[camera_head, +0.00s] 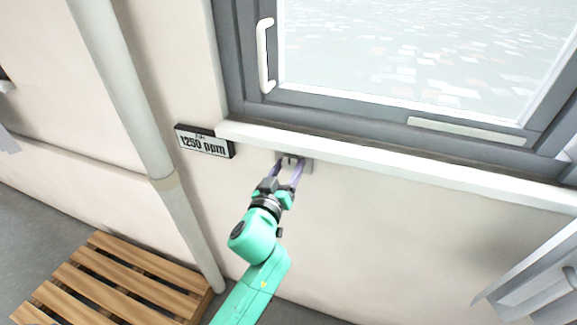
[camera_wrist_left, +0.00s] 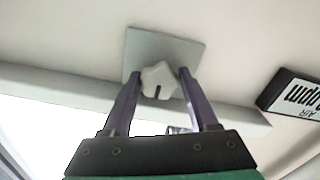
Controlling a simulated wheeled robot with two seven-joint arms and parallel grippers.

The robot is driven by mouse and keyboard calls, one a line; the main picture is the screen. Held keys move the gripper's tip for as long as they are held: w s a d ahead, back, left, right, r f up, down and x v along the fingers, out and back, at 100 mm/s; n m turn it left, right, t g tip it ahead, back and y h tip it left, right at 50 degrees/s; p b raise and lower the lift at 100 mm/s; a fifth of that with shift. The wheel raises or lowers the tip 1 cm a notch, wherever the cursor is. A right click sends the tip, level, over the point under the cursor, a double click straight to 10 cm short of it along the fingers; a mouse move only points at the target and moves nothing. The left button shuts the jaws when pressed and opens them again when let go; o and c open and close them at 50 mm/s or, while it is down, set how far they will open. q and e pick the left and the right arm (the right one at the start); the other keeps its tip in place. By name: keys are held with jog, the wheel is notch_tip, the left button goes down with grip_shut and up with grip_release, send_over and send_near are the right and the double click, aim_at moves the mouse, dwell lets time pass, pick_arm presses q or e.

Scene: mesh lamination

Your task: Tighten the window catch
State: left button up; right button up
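The window catch's white lobed knob (camera_wrist_left: 158,80) with a dark slot sits on a square grey plate (camera_wrist_left: 168,47) under the window sill. In the head view the plate (camera_head: 306,166) shows below the sill's left part, with the knob mostly hidden by my fingers. My left gripper (camera_head: 287,165) reaches up to it. In the left wrist view its two purple fingers (camera_wrist_left: 160,73) stand apart, one on each side of the knob, very close to it. Whether they touch it I cannot tell for sure. My right gripper is not in view.
A grey-framed window (camera_head: 400,115) with a white handle (camera_head: 265,55) is above the sill (camera_head: 400,158). A sign reading 1250 ppm (camera_head: 205,141) is left of the catch. A vertical pipe (camera_head: 135,110) and a wooden pallet (camera_head: 118,283) stand at left. Pale slanted panels (camera_head: 535,280) are at lower right.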

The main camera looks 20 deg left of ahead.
pick_arm(q)
grip_shut()
jog(key=shift+m, duration=0.4)
jog(key=m, duration=0.8)
jog(key=shift+a, duration=0.1)
jog(key=m, duration=0.5)
jog(key=shift+p, duration=0.35)
jog(key=shift+m, duration=2)
